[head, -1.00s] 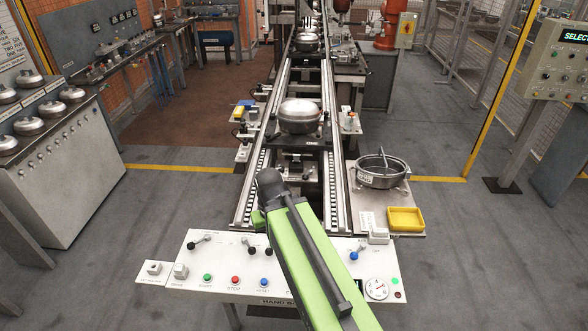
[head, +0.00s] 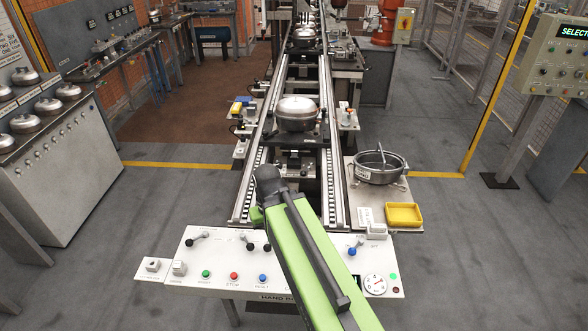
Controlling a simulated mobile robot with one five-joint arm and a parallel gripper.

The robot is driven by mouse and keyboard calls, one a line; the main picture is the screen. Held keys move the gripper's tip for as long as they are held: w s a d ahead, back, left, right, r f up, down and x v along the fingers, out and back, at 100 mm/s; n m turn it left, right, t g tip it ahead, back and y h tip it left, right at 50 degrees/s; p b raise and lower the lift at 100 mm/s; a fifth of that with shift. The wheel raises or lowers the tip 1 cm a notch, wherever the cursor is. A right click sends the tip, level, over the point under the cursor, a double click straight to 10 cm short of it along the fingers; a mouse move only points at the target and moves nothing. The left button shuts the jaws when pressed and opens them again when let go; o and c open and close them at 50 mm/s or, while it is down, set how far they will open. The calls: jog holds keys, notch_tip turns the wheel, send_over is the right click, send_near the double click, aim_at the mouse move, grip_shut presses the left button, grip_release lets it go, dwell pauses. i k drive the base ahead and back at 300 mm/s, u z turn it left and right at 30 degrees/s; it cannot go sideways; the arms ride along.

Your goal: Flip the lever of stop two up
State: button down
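The white control panel (head: 215,260) stands in front of the conveyor. A black-knobbed lever (head: 191,242) is at its left, with its knob toward the lower left. Another black-knobbed lever (head: 250,246) points downward near the middle. A further black knob (head: 267,247) sits at the edge of my green arm and is partly hidden. A blue-knobbed lever (head: 352,251) tilts to the lower left on the right side. The labels are too small to tell which lever is stop two. My arm crosses the panel; my gripper cannot be made out.
A silver compressor shell (head: 297,113) sits on a pallet on the conveyor. A round pan (head: 378,167) and a yellow tray (head: 403,214) are on the right side table. Push buttons (head: 234,276) line the panel's front. Floor is open on both sides.

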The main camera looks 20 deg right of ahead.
aim_at(247, 242)
jog(key=u, duration=0.4)
jog(key=k, duration=1.2)
jog(key=u, duration=0.65)
jog(key=i, duration=1.15)
jog(key=u, duration=0.55)
